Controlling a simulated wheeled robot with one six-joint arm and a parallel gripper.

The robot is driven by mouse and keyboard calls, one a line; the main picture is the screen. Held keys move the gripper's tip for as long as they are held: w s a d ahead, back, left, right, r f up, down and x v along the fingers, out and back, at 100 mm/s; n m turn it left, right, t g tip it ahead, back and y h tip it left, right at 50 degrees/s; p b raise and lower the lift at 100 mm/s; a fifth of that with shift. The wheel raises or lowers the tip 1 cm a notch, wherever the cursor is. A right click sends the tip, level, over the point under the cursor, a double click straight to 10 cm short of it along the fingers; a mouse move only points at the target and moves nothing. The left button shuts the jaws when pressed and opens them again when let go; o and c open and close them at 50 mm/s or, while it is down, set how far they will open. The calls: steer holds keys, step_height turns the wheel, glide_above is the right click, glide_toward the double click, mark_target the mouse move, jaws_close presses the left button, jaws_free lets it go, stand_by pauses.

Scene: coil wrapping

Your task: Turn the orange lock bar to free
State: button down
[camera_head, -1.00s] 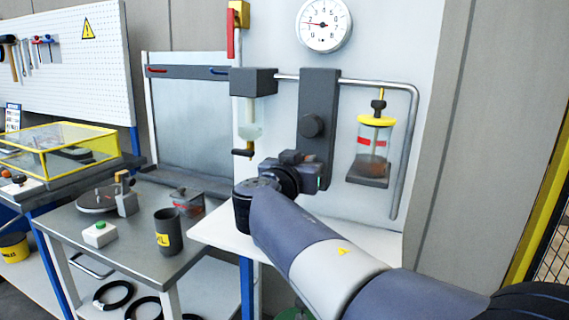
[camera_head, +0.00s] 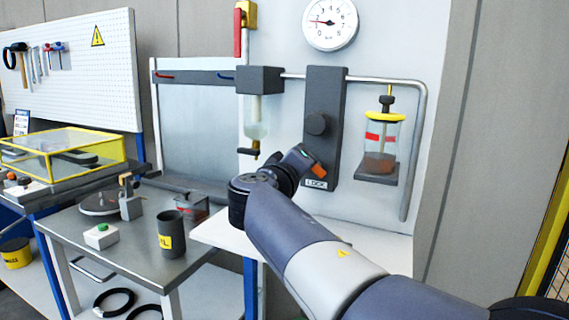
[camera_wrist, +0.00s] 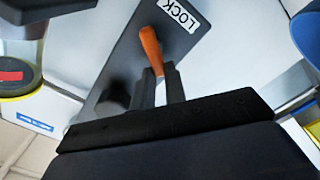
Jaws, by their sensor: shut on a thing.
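The orange lock bar (camera_head: 318,170) is on a dark grey upright plate (camera_head: 325,95), just above a white "LOCK" label (camera_head: 316,184). In the wrist view the bar (camera_wrist: 150,45) extends from between my fingers, its far end beside the LOCK label (camera_wrist: 179,14). My gripper (camera_head: 304,157) is shut on the bar; its two fingers (camera_wrist: 160,85) lie on either side of it in the wrist view. The part of the bar between the fingers is mostly hidden. A round dark knob (camera_head: 316,124) sits higher on the plate.
A bent metal pipe (camera_head: 420,130) runs right of the plate, around a glass jar with a yellow lid (camera_head: 380,140). A clear vessel (camera_head: 256,120) hangs at the left. A pressure gauge (camera_head: 330,22) is above. A metal table (camera_head: 140,248) with a dark cup (camera_head: 170,233) stands left.

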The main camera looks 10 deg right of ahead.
steer(key=shift+w+a+f+n+p, duration=0.1)
steer(key=shift+f+n+p, duration=0.1)
steer(key=shift+n, duration=1)
steer(key=shift+s+a+f+n+p, duration=0.1)
steer(key=shift+f+n+p, duration=0.1)
steer(key=shift+n, duration=1)
steer(key=shift+w+f+n+p, duration=0.1)
steer(key=shift+f+n+p, duration=0.1)
steer(key=shift+n, duration=1)
steer(key=c, duration=1.4)
jaws_free()
steer(key=shift+c, duration=0.2)
steer(key=v, duration=1.1)
